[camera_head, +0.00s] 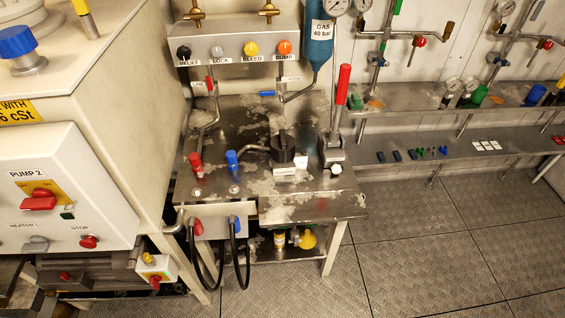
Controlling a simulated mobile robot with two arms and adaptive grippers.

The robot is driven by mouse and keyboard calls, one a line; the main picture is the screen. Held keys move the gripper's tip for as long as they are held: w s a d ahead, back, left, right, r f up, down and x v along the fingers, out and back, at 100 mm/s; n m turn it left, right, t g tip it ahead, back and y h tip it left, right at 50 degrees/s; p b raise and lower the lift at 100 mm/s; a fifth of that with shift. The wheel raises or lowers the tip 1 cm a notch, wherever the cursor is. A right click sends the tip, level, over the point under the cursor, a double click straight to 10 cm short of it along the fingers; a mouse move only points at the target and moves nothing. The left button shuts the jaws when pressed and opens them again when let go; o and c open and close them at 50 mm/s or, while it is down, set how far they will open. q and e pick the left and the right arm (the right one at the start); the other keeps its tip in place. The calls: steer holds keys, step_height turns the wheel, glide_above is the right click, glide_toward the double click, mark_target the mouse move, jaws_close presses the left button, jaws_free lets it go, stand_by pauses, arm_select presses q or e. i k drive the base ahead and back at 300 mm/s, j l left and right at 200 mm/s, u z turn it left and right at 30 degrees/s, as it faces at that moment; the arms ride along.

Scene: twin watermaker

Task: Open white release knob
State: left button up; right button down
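A small white knob (336,169) sits at the front foot of the hand pump (332,148), on the right part of the metal bench top. I take it for the white release knob. The pump's upright lever has a red grip (343,84) and stands just above the knob in the picture. The view is too small to tell how far the knob is turned. Neither of my grippers shows in this view.
The bench (310,208) also carries a black round part (282,148), red (196,160) and blue (232,157) fittings and white labels. A panel with coloured knobs (250,49) hangs behind. A cabinet (60,190) stands left. Floor (420,260) is clear at right.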

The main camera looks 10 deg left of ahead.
mark_target(337, 168)
steer(key=i+l+u, duration=0.15)
steer(key=u, duration=0.3)
steer(key=i+l+u, duration=0.1)
steer(key=l+u, duration=0.35)
steer(key=i+l+u, duration=0.1)
steer(key=u, duration=0.4)
steer(key=l+u, duration=0.7)
steer(key=u, duration=0.2)
steer(key=k, duration=0.05)
